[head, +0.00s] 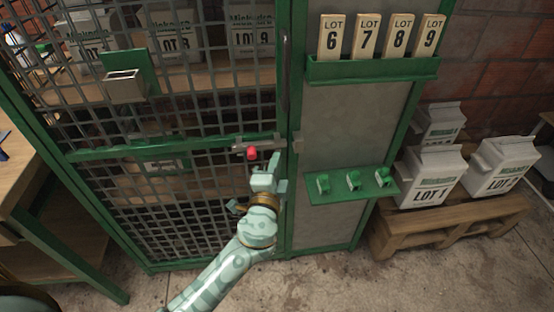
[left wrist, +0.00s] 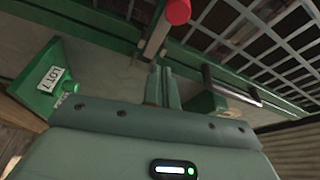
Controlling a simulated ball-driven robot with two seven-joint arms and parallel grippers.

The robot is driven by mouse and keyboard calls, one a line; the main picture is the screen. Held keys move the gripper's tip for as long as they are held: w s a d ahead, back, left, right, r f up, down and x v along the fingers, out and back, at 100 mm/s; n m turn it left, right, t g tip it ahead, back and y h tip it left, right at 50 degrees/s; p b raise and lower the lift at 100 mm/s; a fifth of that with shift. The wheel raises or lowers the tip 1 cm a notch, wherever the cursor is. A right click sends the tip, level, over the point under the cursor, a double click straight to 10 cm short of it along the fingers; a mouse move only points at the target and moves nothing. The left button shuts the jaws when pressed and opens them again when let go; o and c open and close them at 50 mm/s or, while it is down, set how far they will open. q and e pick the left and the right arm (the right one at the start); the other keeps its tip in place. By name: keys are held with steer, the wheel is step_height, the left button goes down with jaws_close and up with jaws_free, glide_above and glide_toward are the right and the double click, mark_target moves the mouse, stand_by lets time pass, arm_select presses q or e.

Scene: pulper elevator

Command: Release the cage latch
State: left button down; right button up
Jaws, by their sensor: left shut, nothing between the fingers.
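The cage latch is a grey metal bolt (head: 268,143) with a red knob (head: 252,153), at the right edge of the mesh cage door (head: 180,150), beside the green post. In the left wrist view the red knob (left wrist: 178,11) shows at the top, on the end of a grey bar. My left gripper (head: 268,170) is just below and slightly right of the knob in the head view. Its fingers (left wrist: 166,80) are shut together and empty. Whether they touch the latch I cannot tell. My right gripper is not in view.
A grey panel right of the door carries a rack (head: 372,69) of lot tags 6 to 9 and a green shelf (head: 352,188) with small green blocks. Lot sacks (head: 432,178) stand on a wooden pallet (head: 450,222) at the right. A wooden bench (head: 20,180) stands at the left.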

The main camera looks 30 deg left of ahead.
arm_select(q)
steer(key=v, duration=0.8)
steer(key=shift+a, duration=0.3)
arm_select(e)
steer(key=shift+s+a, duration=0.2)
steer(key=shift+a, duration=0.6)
arm_select(q)
steer(key=shift+s, duration=0.1)
